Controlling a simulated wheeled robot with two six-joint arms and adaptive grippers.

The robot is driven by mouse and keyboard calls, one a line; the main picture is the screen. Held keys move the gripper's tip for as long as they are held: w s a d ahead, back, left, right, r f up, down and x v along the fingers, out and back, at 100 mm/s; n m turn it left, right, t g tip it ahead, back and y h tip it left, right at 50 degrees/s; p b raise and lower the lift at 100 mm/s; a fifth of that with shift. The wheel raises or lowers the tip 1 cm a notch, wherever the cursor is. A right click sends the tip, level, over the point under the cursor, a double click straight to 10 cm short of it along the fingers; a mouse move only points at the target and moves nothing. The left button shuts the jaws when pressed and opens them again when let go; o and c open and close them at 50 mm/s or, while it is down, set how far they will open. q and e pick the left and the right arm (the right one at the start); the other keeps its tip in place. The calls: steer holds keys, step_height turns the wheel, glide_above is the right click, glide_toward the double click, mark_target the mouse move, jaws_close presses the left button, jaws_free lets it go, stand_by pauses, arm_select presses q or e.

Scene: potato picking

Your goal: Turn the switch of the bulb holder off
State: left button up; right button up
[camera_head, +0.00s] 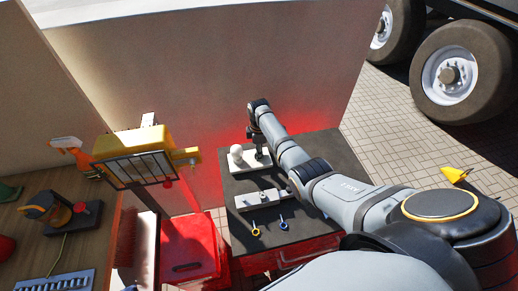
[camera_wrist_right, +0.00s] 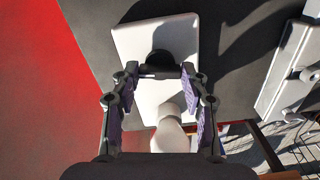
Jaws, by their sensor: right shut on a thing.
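The bulb holder is a white plate (camera_head: 246,164) on the dark table, also in the right wrist view (camera_wrist_right: 125,45). Its white bulb (camera_head: 237,151) shows in the wrist view between my gripper's arms (camera_wrist_right: 170,135); I cannot tell whether it is lit. A dark rounded switch (camera_wrist_right: 161,58) sits on the plate. My right gripper (camera_head: 258,146) reaches down over the plate. In the wrist view its purple-padded fingers (camera_wrist_right: 158,74) are shut on the switch, one on each side; the contact is partly hidden. My left gripper is not in view.
A second white plate with fittings (camera_head: 263,199) lies nearer on the dark table (camera_head: 235,185), with yellow (camera_head: 256,229) and blue (camera_head: 283,223) ring-ended pieces. A beige wall (camera_head: 200,70) rises behind.

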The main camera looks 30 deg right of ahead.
steer(key=shift+n, duration=1.1)
steer(key=o, duration=1.2)
steer(key=shift+c, duration=0.2)
step_height(320, 180, up, 12)
